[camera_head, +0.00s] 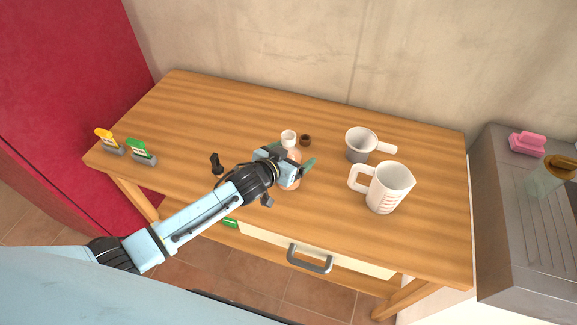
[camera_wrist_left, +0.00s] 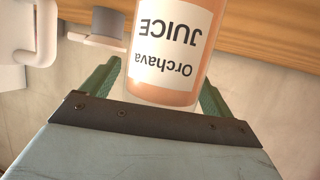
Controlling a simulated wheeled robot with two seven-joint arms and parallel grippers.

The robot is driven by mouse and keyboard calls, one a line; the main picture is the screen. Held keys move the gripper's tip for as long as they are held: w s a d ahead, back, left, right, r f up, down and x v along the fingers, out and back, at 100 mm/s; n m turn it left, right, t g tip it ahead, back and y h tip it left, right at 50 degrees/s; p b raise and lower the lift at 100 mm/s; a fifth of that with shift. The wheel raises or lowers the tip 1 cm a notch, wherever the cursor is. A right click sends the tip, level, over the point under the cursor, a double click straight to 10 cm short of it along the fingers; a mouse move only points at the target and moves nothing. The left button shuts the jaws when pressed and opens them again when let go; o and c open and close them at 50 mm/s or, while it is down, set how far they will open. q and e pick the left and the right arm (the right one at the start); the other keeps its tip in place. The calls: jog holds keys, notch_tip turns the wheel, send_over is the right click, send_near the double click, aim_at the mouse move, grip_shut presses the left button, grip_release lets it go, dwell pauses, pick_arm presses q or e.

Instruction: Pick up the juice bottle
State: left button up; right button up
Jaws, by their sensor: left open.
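The juice bottle (camera_wrist_left: 178,50) is clear with orange-pink contents and a white label reading "Orchava JUICE", upside down in the left wrist view. In the head view the bottle (camera_head: 291,182) stands on the wooden table (camera_head: 218,100), mostly hidden behind my left gripper. My left gripper (camera_head: 300,163) is open, with its green fingers on either side of the bottle; it also shows in the left wrist view (camera_wrist_left: 160,88). I cannot tell whether the fingers touch the bottle. My right gripper is not in view.
A white measuring jug (camera_head: 388,187) and a white handled cup (camera_head: 361,146) stand right of the bottle. Yellow (camera_head: 106,138) and green (camera_head: 139,150) items sit at the left.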

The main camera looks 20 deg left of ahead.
pick_arm(q)
jog(key=c, duration=1.3)
jog(key=shift+r+p, duration=1)
jog(key=shift+r, duration=4.1)
jog(key=shift+c, duration=0.2)
